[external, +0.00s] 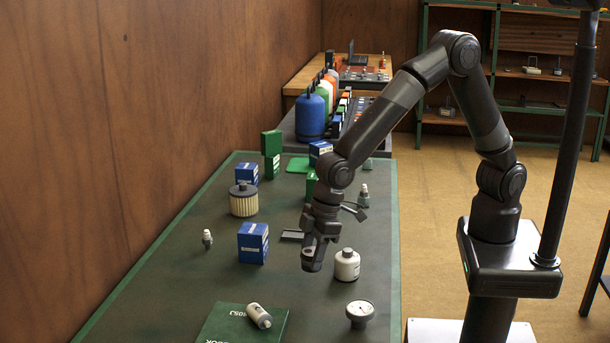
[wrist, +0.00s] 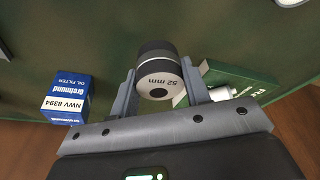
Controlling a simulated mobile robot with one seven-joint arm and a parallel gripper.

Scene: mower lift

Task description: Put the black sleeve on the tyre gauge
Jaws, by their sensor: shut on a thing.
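My gripper (external: 314,256) is above the green table, with its fingers pointing down. In the wrist view my gripper (wrist: 160,92) is shut on a short cylinder, which I take to be the black sleeve (wrist: 157,52). It has a dark side, a pale grey end marked "52 mm" and a dark hole in that end. The tyre gauge (external: 360,313), with a round white dial, stands on the table at the near right, apart from my gripper. A pale round edge (wrist: 290,2) at the top right of the wrist view may be the gauge.
A round filter (external: 243,200) stands farther back.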

